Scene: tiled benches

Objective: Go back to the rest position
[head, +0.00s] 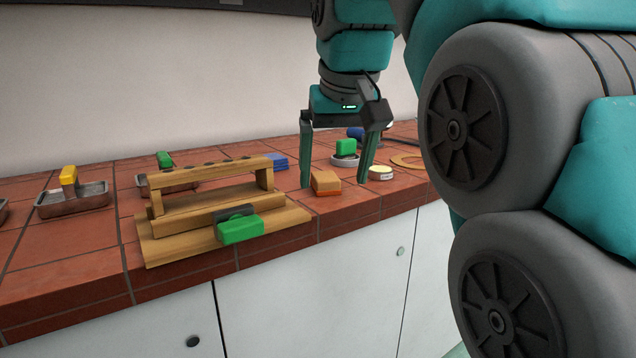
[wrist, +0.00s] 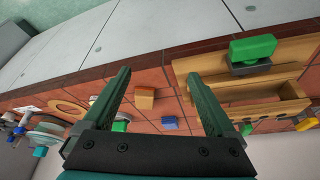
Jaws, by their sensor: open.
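My gripper (head: 336,180) hangs over the tiled bench, pointing down, with its two fingers wide apart. It is open, and nothing is held between the fingers. In the wrist view the gripper (wrist: 160,95) also shows spread fingers. An orange block (head: 326,184) lies on the tiles below and between the fingers; it also shows in the wrist view (wrist: 145,98). I cannot tell the exact height of the fingertips above the tiles.
A wooden rack (head: 190,222) with a green-handled block (head: 240,228) at its front stands left of the gripper. A metal tray (head: 92,202) with a yellow-handled piece (head: 68,178) is at far left. A green piece (head: 346,148), round tin (head: 381,173) and wooden ring (head: 408,160) lie right.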

